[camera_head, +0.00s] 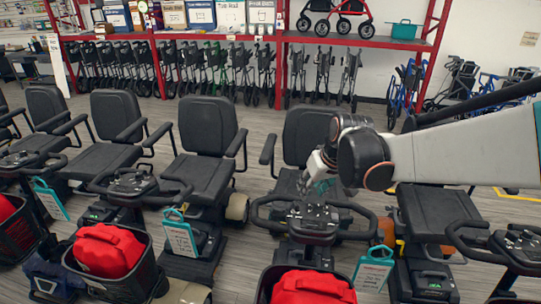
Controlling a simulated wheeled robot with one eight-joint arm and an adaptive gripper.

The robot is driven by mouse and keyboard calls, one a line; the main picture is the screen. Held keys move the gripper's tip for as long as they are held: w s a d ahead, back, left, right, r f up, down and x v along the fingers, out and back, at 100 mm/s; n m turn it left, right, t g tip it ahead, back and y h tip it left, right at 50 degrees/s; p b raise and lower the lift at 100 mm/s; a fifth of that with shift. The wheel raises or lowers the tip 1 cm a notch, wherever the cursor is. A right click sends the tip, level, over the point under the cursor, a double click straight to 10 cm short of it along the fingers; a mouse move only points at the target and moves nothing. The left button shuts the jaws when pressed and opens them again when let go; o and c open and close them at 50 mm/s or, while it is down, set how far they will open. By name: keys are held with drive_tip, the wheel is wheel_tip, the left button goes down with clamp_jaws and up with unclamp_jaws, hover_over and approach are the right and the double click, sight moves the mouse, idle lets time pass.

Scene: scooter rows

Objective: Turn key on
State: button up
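The scooter nearest my arm has a black tiller console (313,217) inside looped handlebars, right of the picture's middle. My gripper (318,186) is just above the console's far side, in front of the scooter's seat. It is small and partly dark and greenish here, so its finger opening is unclear. The key is too small to make out on the console. I cannot tell whether the gripper touches anything.
A red bag (312,288) sits in the front basket below the console. More scooters with black seats (207,123) stand in a row to both sides. A red shelf rack (225,37) with folded walkers lines the back. Grey floor shows between.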

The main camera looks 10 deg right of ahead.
sight(296, 204)
drive_tip(key=b+x, duration=0.1)
drive_tip(key=x, duration=0.4)
drive_tip(key=w+b+x, duration=0.1)
drive_tip(key=x, duration=0.5)
drive_tip(key=w+r+x, duration=0.1)
drive_tip(key=x, duration=0.5)
drive_tip(key=shift+w+d+b, duration=0.15)
drive_tip(key=shift+d+b, duration=0.05)
drive_tip(key=shift+b, duration=0.2)
drive_tip(key=shift+r, duration=0.1)
clamp_jaws()
